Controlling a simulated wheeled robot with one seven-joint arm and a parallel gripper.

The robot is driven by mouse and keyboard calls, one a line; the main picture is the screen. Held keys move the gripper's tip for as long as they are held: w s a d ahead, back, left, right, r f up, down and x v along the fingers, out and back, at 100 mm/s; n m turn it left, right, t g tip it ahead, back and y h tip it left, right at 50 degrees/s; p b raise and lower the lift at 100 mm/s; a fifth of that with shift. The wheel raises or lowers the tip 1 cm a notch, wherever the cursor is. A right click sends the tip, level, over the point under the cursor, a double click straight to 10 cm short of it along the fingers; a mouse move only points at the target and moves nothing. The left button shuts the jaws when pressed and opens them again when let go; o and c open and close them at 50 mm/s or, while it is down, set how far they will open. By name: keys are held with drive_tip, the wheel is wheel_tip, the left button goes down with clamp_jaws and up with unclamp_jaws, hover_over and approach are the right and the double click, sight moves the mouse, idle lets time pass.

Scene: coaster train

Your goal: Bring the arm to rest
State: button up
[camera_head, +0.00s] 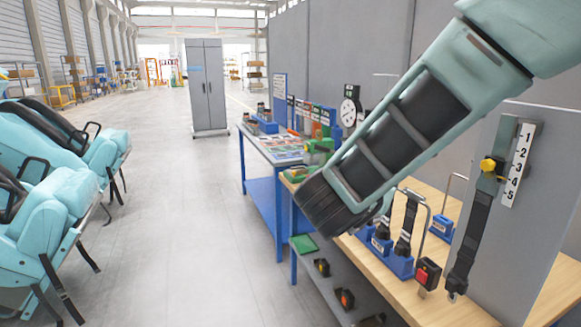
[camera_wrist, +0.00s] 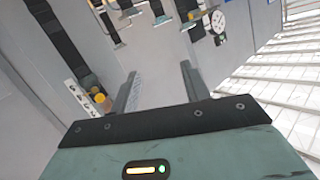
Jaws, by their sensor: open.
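My arm reaches in from the upper right of the head view, over the wooden workbench (camera_head: 430,300). Its dark wrist end points down and left, and the gripper fingers are hidden there. In the wrist view my gripper (camera_wrist: 158,85) shows two dark fingers spread apart, with nothing between them. It is open and empty, and no object touches the fingers. A grey panel with a hanging belt (camera_head: 475,240) and a number strip (camera_head: 520,165) stands right of my arm. The strip also shows left of the fingers in the wrist view (camera_wrist: 82,98).
Blue holders with belts and buckles (camera_head: 398,260) stand on the bench under my arm. A blue table (camera_head: 262,190) with small parts lies beyond. Teal coaster seats (camera_head: 50,215) stand at left. A grey cabinet (camera_head: 206,88) is at the back. The floor between is clear.

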drive_tip(key=s+a+f+n+g+y+b, duration=0.1)
drive_tip(key=s+a+f+n+g+y, duration=0.1)
drive_tip(key=s+a+f+n+y, duration=0.4)
drive_tip(key=s+a+f+n+g+y+b, duration=0.1)
drive_tip(key=s+a+n+g+y, duration=0.1)
drive_tip(key=s+a+n+y, duration=0.45)
drive_tip(key=s+d+f+n+g+h, duration=0.1)
drive_tip(key=s+d+f+g, duration=0.1)
drive_tip(key=s, duration=0.4)
drive_tip(key=s+d+f+n+g+h+b, duration=0.1)
drive_tip(key=s+d+f+g, duration=0.2)
drive_tip(key=s, duration=0.3)
drive_tip(key=s+d+f+n+g+h, duration=0.1)
drive_tip(key=s+d+f+n+g, duration=0.1)
drive_tip(key=s, duration=0.4)
drive_tip(key=d+f+g, duration=0.1)
drive_tip(key=d+g, duration=0.1)
drive_tip(key=shift+s+d+f, duration=0.2)
drive_tip(key=shift+d+f, duration=0.05)
drive_tip(key=shift+d, duration=0.15)
drive_tip(key=shift+h, duration=0.25)
